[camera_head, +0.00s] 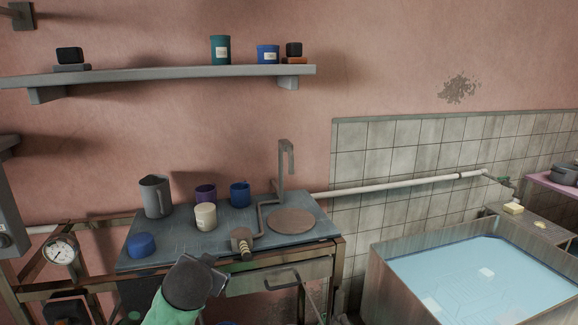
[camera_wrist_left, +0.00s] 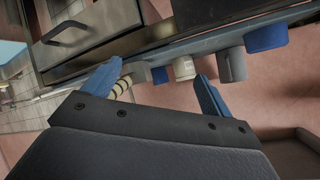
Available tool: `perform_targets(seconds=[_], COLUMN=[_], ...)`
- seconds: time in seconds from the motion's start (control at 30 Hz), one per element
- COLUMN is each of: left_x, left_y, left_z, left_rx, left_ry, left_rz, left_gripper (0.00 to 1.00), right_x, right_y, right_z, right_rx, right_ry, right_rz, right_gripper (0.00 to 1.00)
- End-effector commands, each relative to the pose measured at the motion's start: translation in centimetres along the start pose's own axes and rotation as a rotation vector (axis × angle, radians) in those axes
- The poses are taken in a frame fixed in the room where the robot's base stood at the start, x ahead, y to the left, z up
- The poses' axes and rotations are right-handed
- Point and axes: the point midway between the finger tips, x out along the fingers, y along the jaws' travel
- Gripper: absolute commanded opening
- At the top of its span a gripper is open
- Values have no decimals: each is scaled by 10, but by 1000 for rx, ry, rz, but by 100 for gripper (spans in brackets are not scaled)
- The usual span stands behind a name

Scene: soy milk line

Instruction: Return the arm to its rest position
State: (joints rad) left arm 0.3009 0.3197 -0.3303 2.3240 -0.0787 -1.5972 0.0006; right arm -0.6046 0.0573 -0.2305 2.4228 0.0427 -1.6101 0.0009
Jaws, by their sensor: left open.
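My left arm, with a green sleeve (camera_head: 172,312), comes in at the bottom left of the head view. Its dark left gripper (camera_head: 205,265) is in front of the worktable's front edge. In the left wrist view the two blue fingers of the left gripper (camera_wrist_left: 156,88) are spread apart with nothing held between them. The worktable (camera_head: 170,253) stands beyond the fingers, and its drawer handle (camera_wrist_left: 64,33) shows at the upper left of the wrist view. My right gripper is not in view.
A water-filled tank (camera_head: 395,283) stands further right.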

Motion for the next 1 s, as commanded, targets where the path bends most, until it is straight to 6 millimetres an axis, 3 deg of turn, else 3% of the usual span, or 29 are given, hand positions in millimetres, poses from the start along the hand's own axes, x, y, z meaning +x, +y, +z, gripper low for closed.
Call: perform_targets(seconds=[0.03,0.3,0.77,1.0], left_x=[-3,-23,-67,-100], left_y=[15,77,155,196], left_z=[18,94,228,303], left_rx=[-14,-84,-202,-249], left_ry=[-30,-132,-359,-508], left_rz=[43,217,361,421], left_gripper=[85,85,85,85], right_x=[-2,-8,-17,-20], right_y=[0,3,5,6], right_z=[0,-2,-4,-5], right_rx=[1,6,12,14], right_ry=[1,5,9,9], right_rz=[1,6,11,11], right_gripper=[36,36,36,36])
